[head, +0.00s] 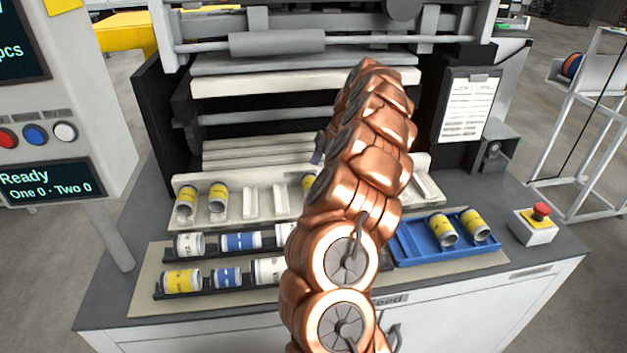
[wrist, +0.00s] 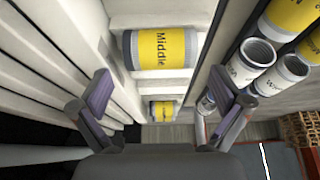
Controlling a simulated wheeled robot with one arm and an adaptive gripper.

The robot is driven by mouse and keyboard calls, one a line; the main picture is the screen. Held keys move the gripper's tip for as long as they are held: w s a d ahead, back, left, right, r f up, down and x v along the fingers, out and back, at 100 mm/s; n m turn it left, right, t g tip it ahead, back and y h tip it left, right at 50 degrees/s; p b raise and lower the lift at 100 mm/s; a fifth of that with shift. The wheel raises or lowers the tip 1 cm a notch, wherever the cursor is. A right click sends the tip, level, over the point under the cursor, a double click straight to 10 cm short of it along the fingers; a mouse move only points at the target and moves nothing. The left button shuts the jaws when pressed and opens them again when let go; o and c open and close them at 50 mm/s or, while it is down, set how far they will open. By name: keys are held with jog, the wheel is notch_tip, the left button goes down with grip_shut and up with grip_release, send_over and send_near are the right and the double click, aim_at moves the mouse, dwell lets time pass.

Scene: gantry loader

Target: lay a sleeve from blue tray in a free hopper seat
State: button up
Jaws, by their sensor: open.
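The blue tray (head: 408,243) is at the right in the head view. Two yellow-banded sleeves (head: 442,229) (head: 474,224) lie in its right part. The pale hopper rack (head: 232,222) holds two yellow-banded sleeves (head: 186,201) (head: 218,197) at its left, then bare seats (head: 251,203) (head: 284,201). Another yellow sleeve (head: 308,184) shows beside my arm. My gripper (wrist: 160,88) is open and empty in the wrist view. A yellow sleeve marked "Middle" (wrist: 160,48) lies in a seat beyond the fingertips, apart from them. A second yellow sleeve (wrist: 162,110) shows lower down. My arm hides part of the rack.
Two dark rails (head: 215,254) (head: 200,290) hold white, blue and yellow sleeves in front of the rack. The machine's rollers and plates (head: 290,85) stand behind. A red-button box (head: 536,222) stands right of the tray. The control panel (head: 50,120) is at the left.

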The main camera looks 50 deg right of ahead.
jog(key=w+a+r+p+v, duration=0.1)
jog(key=p+v, duration=0.3)
jog(key=v, duration=1)
jog(key=shift+a+p, duration=0.3)
jog(key=shift+a, duration=0.05)
jog(key=shift+w, duration=0.1)
dwell(0.7)
jog(key=w+a+r+g, duration=0.1)
jog(key=w+a+r, duration=0.1)
jog(key=a, duration=0.7)
jog(key=w+a+r, duration=0.2)
jog(key=a, duration=0.7)
jog(key=s+a+r+m+g, duration=0.1)
jog(key=s+a, duration=0.2)
jog(key=a, duration=0.4)
jog(key=s+a+m+g, duration=0.1)
jog(key=s+a, duration=0.1)
jog(key=a, duration=0.5)
jog(key=s+a+f+m+g+h, duration=0.15)
jog(key=s+a+f+m, duration=0.25)
jog(key=s+a, duration=0.65)
jog(key=s+f+m+h, duration=0.1)
jog(key=s+f+m, duration=0.1)
jog(key=s, duration=0.5)
jog(key=s+f+m+h, duration=0.1)
jog(key=s+f+m, duration=0.1)
jog(key=s+f, duration=0.3)
jog(key=s, duration=0.3)
jog(key=shift+s+d+m, duration=0.25)
jog(key=shift+m, duration=0.05)
